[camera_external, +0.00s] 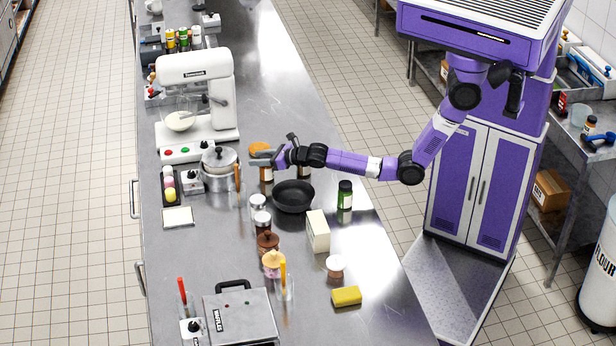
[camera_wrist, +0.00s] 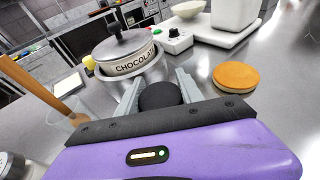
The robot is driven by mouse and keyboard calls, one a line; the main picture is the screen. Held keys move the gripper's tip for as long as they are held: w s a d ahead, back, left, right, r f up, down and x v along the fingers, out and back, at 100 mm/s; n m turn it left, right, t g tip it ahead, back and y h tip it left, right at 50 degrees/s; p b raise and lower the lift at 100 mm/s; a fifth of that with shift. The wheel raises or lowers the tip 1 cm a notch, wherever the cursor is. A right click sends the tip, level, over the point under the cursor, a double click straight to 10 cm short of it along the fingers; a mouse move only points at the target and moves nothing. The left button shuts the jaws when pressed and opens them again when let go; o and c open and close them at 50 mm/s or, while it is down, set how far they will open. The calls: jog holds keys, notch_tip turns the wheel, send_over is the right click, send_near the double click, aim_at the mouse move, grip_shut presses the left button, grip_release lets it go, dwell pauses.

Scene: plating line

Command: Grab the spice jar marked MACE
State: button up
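My gripper (camera_external: 268,158) is over the counter, with its fingers apart on either side of a black round cap. In the wrist view the cap (camera_wrist: 160,95) sits between the two fingers (camera_wrist: 158,82), close to both. Whether they press on it cannot be seen. The cap appears to belong to an orange-brown jar (camera_external: 266,174) under my gripper in the external view. No label on this jar is readable, so I cannot tell whether it says MACE. Another jar (camera_external: 304,171) stands just to its right, partly behind my arm. A green jar with a dark cap (camera_external: 345,194) stands farther right.
A pot marked CHOCOLATE (camera_wrist: 126,62) stands just beyond my fingers. An orange-brown disc (camera_wrist: 235,77) lies to their right. A black pan (camera_external: 293,197), a glass with a wooden stick (camera_wrist: 70,115) and a white mixer (camera_external: 197,95) are nearby. Open counter lies toward the back.

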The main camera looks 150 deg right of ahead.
grip_shut()
jog(key=shift+r, duration=0.1)
